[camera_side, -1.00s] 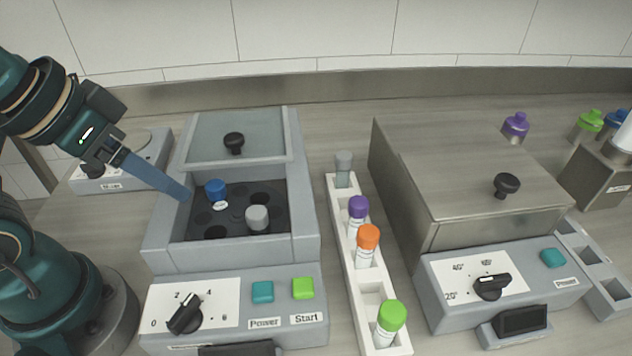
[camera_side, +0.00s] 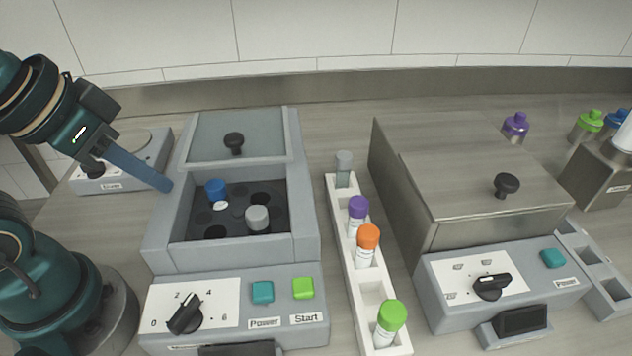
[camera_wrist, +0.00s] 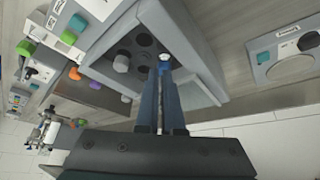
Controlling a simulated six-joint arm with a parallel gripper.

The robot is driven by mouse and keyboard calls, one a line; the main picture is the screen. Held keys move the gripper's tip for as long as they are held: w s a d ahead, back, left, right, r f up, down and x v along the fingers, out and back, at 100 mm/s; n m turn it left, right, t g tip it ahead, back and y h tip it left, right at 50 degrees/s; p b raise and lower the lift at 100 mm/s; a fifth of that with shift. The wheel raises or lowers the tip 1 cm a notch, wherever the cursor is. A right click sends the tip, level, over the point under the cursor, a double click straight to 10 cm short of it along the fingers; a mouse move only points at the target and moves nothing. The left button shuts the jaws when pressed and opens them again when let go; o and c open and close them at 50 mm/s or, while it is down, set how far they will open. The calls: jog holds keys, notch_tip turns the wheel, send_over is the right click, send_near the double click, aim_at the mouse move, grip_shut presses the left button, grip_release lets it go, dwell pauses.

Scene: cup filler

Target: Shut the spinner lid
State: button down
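The spinner (camera_side: 308,200) is a grey box with its chamber uncovered at the front. Its pale lid (camera_side: 200,140), with a black knob (camera_side: 233,142), lies over the rear part. In the dark rotor (camera_side: 235,198) stand a blue-capped tube (camera_side: 216,190) and a grey-capped tube (camera_side: 257,217); they also show in the wrist view, blue (camera_wrist: 163,60) and grey (camera_wrist: 121,64). My gripper (camera_side: 168,186) is beside the spinner's left wall, pointing down and right. In the wrist view, its blue fingers (camera_wrist: 160,75) have a narrow gap with nothing held between them.
A white rack (camera_side: 373,295) with several capped tubes stands right of the spinner. A metal-lidded box (camera_side: 470,190) stands farther right. A small grey device (camera_side: 150,170) is behind my gripper. The spinner's front panel has a dial (camera_side: 185,314) and two buttons.

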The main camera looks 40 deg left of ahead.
jog(key=w+a+r+n, duration=0.2)
jog(key=w+r, duration=0.6)
jog(key=r, duration=0.1)
jog(key=n+g+y, duration=0.1)
send_over(249, 139)
jog(key=s, duration=0.1)
jog(key=shift+g, duration=0.3)
jog(key=x, duration=1)
jog(key=shift+s+f, duration=0.2)
jog(key=shift+f, duration=0.2)
jog(key=shift+s+d, duration=0.3)
jog(key=shift+s, duration=0.6)
jog(key=shift+s+d+f, duration=0.1)
jog(key=shift+s+d, duration=0.05)
jog(key=shift+s, duration=0.3)
jog(key=shift+s+d+f, duration=0.1)
jog(key=shift+s+d, duration=0.05)
jog(key=shift+s, duration=0.35)
jog(key=shift+d, duration=0.1)
